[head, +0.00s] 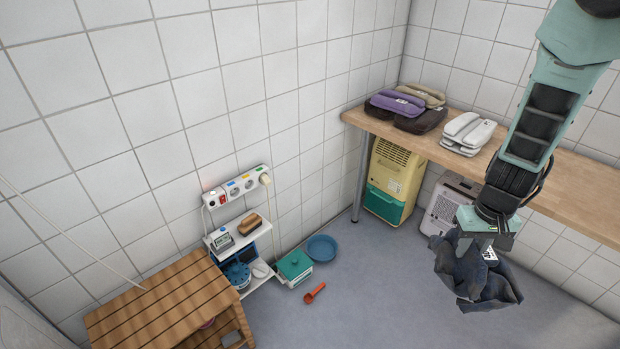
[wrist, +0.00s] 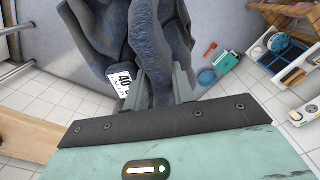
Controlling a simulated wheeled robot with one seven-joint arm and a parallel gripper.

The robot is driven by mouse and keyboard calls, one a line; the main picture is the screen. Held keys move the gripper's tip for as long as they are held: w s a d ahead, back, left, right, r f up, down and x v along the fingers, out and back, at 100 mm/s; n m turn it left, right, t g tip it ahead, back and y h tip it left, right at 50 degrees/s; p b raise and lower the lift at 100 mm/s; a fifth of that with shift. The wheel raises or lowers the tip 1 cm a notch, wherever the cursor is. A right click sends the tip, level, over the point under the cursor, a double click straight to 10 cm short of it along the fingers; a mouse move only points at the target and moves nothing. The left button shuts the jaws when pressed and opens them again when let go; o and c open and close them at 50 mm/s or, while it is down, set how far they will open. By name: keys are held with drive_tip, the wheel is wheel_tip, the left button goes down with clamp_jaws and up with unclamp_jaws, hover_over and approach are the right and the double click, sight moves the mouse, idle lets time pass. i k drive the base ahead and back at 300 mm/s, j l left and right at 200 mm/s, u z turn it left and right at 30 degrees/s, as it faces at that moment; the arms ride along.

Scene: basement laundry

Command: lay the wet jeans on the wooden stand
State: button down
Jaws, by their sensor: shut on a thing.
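My gripper (head: 487,238) is at the right of the head view and is shut on the wet jeans (head: 474,280), a dark blue bunched cloth. They hang crumpled below the jaws, above the floor. The wrist view shows the jeans (wrist: 150,45) pinched between the fingers of my gripper (wrist: 170,85), with a white label (wrist: 124,84) on the cloth. The wooden stand (head: 168,303), a slatted brown top on legs, is at the lower left of the head view, well apart from my gripper. It also shows in part in the wrist view (wrist: 288,10).
A teal box (head: 295,268), a blue bowl (head: 322,248) and a red scoop (head: 315,293) are on the floor. A wooden counter (head: 570,178) with folded cloths runs along the right.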

sight(161, 305)
drive_tip(key=i+u, duration=0.2)
drive_tip(key=u, duration=0.25)
drive_tip(key=i+u, duration=0.25)
drive_tip(key=u, duration=0.2)
drive_tip(key=i+u, duration=0.25)
drive_tip(key=u, duration=0.2)
drive_tip(key=i+l+u, duration=0.2)
drive_tip(key=u, duration=0.25)
drive_tip(key=i+l+u, duration=0.2)
drive_tip(key=u, duration=0.15)
drive_tip(key=i, duration=0.1)
